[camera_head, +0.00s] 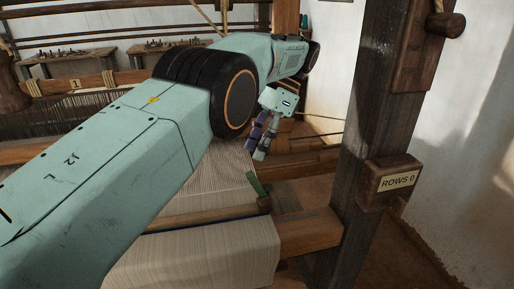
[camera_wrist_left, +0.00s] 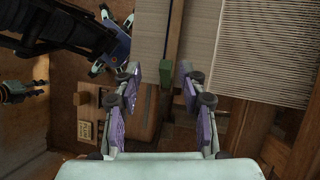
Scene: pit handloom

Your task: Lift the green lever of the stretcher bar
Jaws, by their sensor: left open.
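The green lever (camera_head: 256,185) stands up at a slant at the right end of the wooden stretcher bar (camera_head: 205,217), which lies across the pale striped cloth. In the left wrist view the lever (camera_wrist_left: 166,76) shows between the two finger lines, with its lower part hard to make out. My left gripper (camera_head: 259,146) is open, its purple-padded fingers pointing down above and beyond the lever in the head view. In the left wrist view my gripper (camera_wrist_left: 160,82) has a finger on each side of the lever; I cannot tell whether either touches it.
A thick wooden post (camera_head: 366,130) with a "ROWS 0" block (camera_head: 395,183) stands to the right. The cloth (camera_head: 220,250) covers the loom's front beam. Warp threads and a beam marked 1 (camera_head: 75,84) lie at left. My left arm hides much of the loom.

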